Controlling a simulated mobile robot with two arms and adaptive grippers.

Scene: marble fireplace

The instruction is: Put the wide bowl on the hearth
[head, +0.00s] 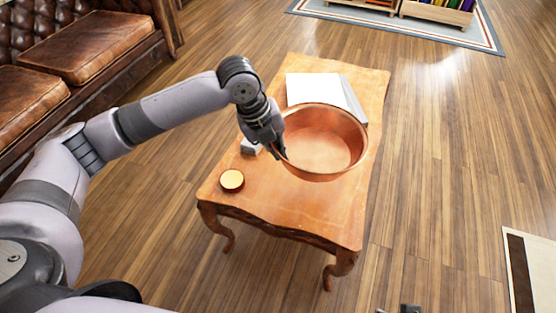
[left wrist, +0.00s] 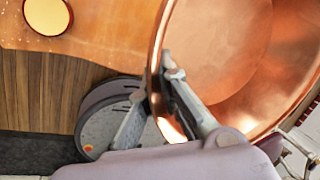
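The wide bowl (head: 322,145) is copper-coloured and seems held above the wooden table, its opening facing up toward the head camera. My left gripper (head: 278,150) is at its left rim. In the left wrist view, the gripper's fingers (left wrist: 158,100) lie on both sides of the bowl's wall (left wrist: 222,55), one inside and one outside, closed on it. Small dark tips at the bottom edge of the head view seem to be my right gripper (head: 398,309), mostly cut off.
The wooden table (head: 290,205) carries a white book-like block (head: 315,88), a round gold-coloured item (head: 232,180) and a small grey item (head: 250,147). A brown leather sofa (head: 85,50) stands at the left. The wood floor right of the table (head: 450,140) is clear.

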